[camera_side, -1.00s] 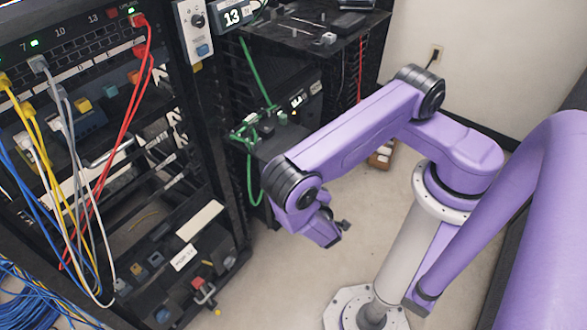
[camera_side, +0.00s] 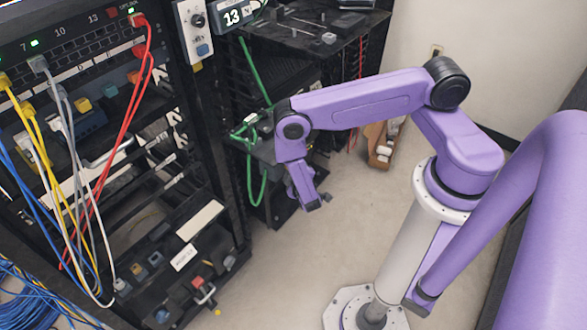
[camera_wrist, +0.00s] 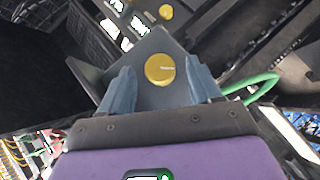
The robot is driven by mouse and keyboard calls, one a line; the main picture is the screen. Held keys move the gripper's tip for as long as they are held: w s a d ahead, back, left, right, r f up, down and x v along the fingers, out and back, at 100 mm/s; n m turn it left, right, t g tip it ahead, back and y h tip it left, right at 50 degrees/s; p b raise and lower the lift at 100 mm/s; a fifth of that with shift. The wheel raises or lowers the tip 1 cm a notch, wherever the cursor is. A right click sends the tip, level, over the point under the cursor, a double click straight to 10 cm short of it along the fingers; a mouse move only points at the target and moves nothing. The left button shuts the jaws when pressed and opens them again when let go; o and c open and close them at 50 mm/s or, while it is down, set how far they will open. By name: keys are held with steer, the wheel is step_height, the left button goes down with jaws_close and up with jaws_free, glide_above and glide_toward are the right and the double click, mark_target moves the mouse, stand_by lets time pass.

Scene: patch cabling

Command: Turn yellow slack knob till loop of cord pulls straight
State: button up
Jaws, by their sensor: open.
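A round yellow knob (camera_wrist: 160,69) with a pale mark shows in the wrist view on a grey plate. It lies between the two blue-grey fingers of my gripper (camera_wrist: 162,88) in the picture. The fingers are apart and do not appear to touch the knob; its depth from them is hard to judge. In the side view my gripper (camera_side: 318,203) points down in open space, right of the rack. A green cord (camera_side: 250,180) hangs in a loop by the far rack, and a green cord (camera_wrist: 255,88) curves right of the fingers. I cannot tell which cord the knob draws on.
A second round yellow part (camera_wrist: 166,11) shows at the top of the wrist view. The near rack (camera_side: 205,150) on the left carries red cords (camera_side: 110,165), yellow cords (camera_side: 60,165) and blue cords (camera_side: 30,280). The floor (camera_side: 310,270) below my gripper is clear.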

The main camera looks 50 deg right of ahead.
steer(key=shift+w+d+f, duration=0.2)
steer(key=shift+w+d, duration=0.1)
steer(key=shift+w, duration=0.1)
steer(key=c, duration=1)
steer(key=shift+c, duration=0.2)
